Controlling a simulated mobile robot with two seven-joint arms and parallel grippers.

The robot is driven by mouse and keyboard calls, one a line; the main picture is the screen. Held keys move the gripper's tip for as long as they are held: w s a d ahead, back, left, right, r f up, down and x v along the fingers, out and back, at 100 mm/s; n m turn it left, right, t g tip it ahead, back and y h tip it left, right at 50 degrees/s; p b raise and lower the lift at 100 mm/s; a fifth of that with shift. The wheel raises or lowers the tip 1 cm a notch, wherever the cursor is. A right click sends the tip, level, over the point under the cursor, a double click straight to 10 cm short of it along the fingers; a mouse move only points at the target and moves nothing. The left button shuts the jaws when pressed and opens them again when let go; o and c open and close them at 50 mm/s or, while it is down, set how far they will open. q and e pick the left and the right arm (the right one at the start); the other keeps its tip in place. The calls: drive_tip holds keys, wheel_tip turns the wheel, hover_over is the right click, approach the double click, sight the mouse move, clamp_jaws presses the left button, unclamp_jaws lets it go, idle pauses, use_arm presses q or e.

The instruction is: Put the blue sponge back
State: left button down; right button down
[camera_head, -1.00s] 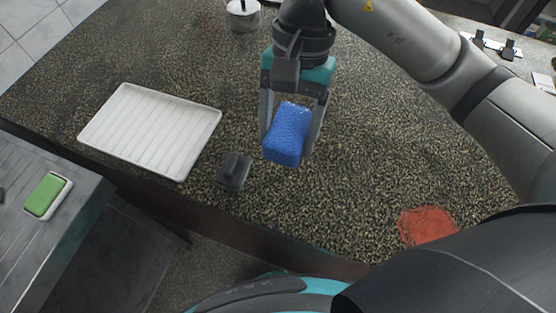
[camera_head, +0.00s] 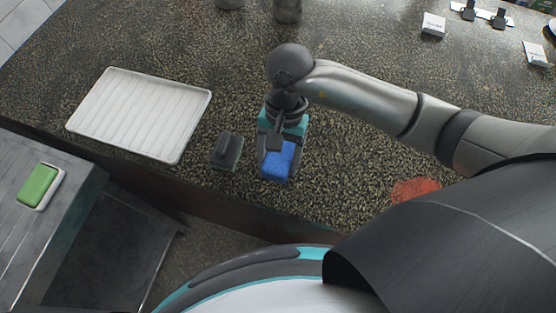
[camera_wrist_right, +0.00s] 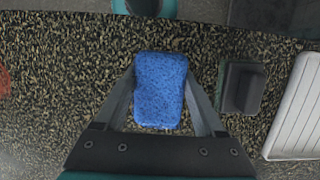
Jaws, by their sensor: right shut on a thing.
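The blue sponge (camera_head: 280,161) is between the fingers of my right gripper (camera_head: 276,168), over the speckled counter near its front edge. In the right wrist view the sponge (camera_wrist_right: 160,90) sits upright in the picture, with a finger on each side. My right gripper is shut on it. I cannot tell whether the sponge touches the counter. A green sponge (camera_head: 38,184) lies on a small white dish (camera_head: 58,190) at the far left. My left gripper is not in view.
A small dark block with a raised grip (camera_head: 226,150) stands just left of the sponge. A white ribbed tray (camera_head: 140,115) lies farther left. A red patch (camera_head: 415,189) is to the right. Metal pots (camera_head: 288,10) and small white cards (camera_head: 433,25) are at the back.

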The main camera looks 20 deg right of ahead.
wheel_tip(320, 180, down, 2)
drive_tip(key=shift+f, duration=0.1)
drive_tip(key=shift+f+b, duration=0.2)
drive_tip(key=shift+b, duration=0.1)
unclamp_jaws()
drive_tip(key=shift+r, duration=0.1)
drive_tip(key=shift+r, duration=0.1)
drive_tip(key=shift+w+r+p, duration=0.1)
drive_tip(key=shift+r+p, duration=0.25)
drive_tip(key=b+v, duration=0.1)
drive_tip(key=v, duration=1)
drive_tip(key=shift+r, duration=0.2)
